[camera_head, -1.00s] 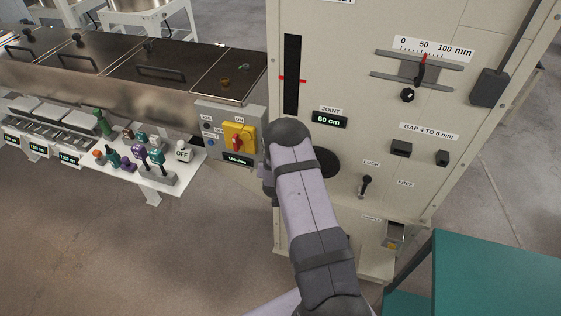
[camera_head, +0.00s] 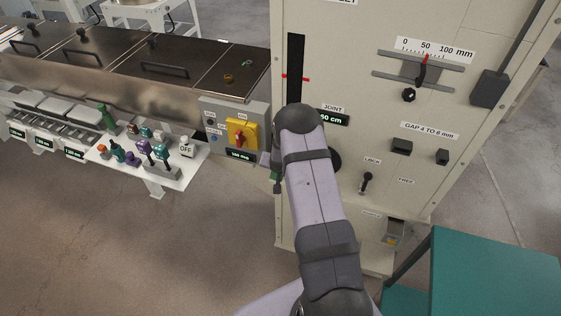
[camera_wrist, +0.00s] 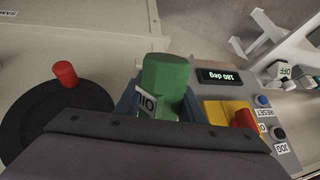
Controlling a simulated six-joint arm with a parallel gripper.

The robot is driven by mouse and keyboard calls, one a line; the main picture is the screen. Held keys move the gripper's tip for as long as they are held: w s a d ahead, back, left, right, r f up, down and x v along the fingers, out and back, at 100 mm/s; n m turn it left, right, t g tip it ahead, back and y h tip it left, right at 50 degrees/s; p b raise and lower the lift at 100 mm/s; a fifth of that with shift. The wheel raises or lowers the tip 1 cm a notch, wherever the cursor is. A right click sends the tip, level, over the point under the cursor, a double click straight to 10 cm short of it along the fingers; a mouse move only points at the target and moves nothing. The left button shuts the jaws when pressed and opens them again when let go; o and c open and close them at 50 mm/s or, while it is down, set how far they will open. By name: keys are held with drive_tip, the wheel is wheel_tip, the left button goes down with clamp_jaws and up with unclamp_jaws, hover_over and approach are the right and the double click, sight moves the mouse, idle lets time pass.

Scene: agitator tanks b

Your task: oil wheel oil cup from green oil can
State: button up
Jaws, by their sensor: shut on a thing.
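My gripper (camera_wrist: 160,112) is shut on a green oil can (camera_wrist: 166,78) with a white OIL label, which is at the centre of the wrist view. In the head view, a small part of the green can (camera_head: 275,176) shows left of my arm, in front of the machine panel. A black round wheel (camera_wrist: 52,118) with a red upright knob (camera_wrist: 65,74) is left of the can in the wrist view, apart from it. In the head view the wheel (camera_head: 335,159) is mostly hidden by my arm. I cannot make out an oil cup for certain.
A control box (camera_head: 226,113) with a yellow plate and red switch stands close to my gripper. A white shelf (camera_head: 188,172) with several coloured bottles and knobs is at left. A lock lever (camera_head: 366,182) is on the panel. A teal table (camera_head: 495,285) is front right.

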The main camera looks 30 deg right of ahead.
sight(275, 174)
drive_tip(key=g+y+b, duration=0.1)
drive_tip(key=s+a+f+g+y+b, duration=0.1)
drive_tip(key=g, duration=0.1)
drive_tip(key=s+a+g+y, duration=0.1)
drive_tip(key=y, duration=0.1)
drive_tip(key=shift+a+f+m+g+b, duration=0.1)
drive_tip(key=shift+f+m+g+b, duration=0.2)
drive_tip(key=shift+b, duration=0.1)
drive_tip(key=shift+s, duration=0.1)
drive_tip(key=shift+s+a+r+y+b, duration=0.1)
drive_tip(key=shift+y+b, duration=0.2)
drive_tip(key=shift+g+b, duration=0.4)
drive_tip(key=shift+b, duration=0.4)
idle(0.3)
drive_tip(key=shift+a+r+g+y+b, duration=0.15)
drive_tip(key=shift+r+g+y+b, duration=0.4)
drive_tip(key=shift+b, duration=0.6)
drive_tip(key=shift+s+r+y, duration=0.1)
drive_tip(key=shift+y, duration=0.15)
drive_tip(key=shift+r, duration=0.25)
